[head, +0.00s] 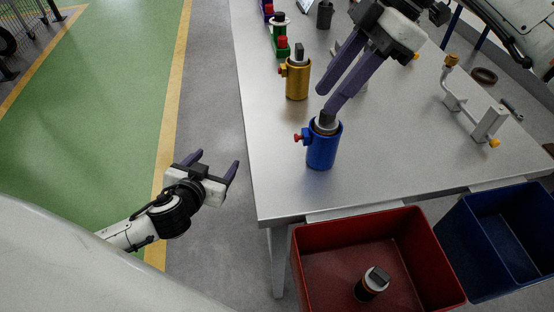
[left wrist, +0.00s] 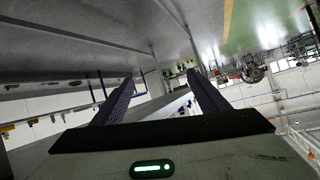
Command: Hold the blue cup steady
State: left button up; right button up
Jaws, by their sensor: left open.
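The blue cup (head: 322,152) stands upright near the front left edge of the table, with a small red knob on its left side. A grey cylinder with a black top (head: 325,125) sits in it. My left gripper (head: 217,160) is open and empty, off the table to the left and apart from the cup. My right gripper (head: 328,100) hangs over the blue cup from the upper right. Its fingers are spread, with one tip at or just above the black top; I cannot tell whether they touch. In the left wrist view the left fingers (left wrist: 160,90) are apart with nothing between them.
A yellow cup (head: 298,80) and a green holder (head: 280,42) stand behind the blue cup on the table (head: 400,165). A bracket (head: 470,115) is at the right. A red bin (head: 320,262), holding a dark cylinder (head: 371,284), and a blue bin (head: 505,245) are in front.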

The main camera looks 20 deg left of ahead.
pick_arm(q)
jog(key=w+a+r+n+t+y, duration=0.1)
jog(key=w+r+t, duration=0.2)
jog(key=r, duration=0.7)
jog(key=w+a+r+n+t+y, duration=0.1)
jog(key=w+r+t, duration=0.25)
jog(key=r, duration=0.65)
jog(key=s+d+r+m+t+h, duration=0.1)
jog(key=d+r+m+t+h, duration=0.4)
jog(key=r, duration=1.2)
jog(key=s+d+f+m+h, duration=0.1)
jog(key=d+f+m+h, duration=0.1)
jog(key=d+h, duration=0.5)
jog(key=m+g+h, duration=0.3)
jog(key=g+h, duration=0.2)
jog(key=g, duration=0.4)
send_near(311, 150)
jog(key=x, duration=0.2)
jog(key=shift+w+r, duration=0.25)
jog(key=shift+w, duration=0.2)
jog(key=shift+d+f+y, duration=0.15)
jog(key=shift+f+y, duration=0.1)
jog(key=shift+y, duration=0.05)
jog(key=shift+w+d, duration=0.2)
jog(key=shift+d, duration=0.05)
jog(key=x, duration=0.9)
jog(key=shift+w+d+f, duration=0.1)
jog(key=shift+w+d, duration=0.05)
jog(key=shift+c, duration=0.4)
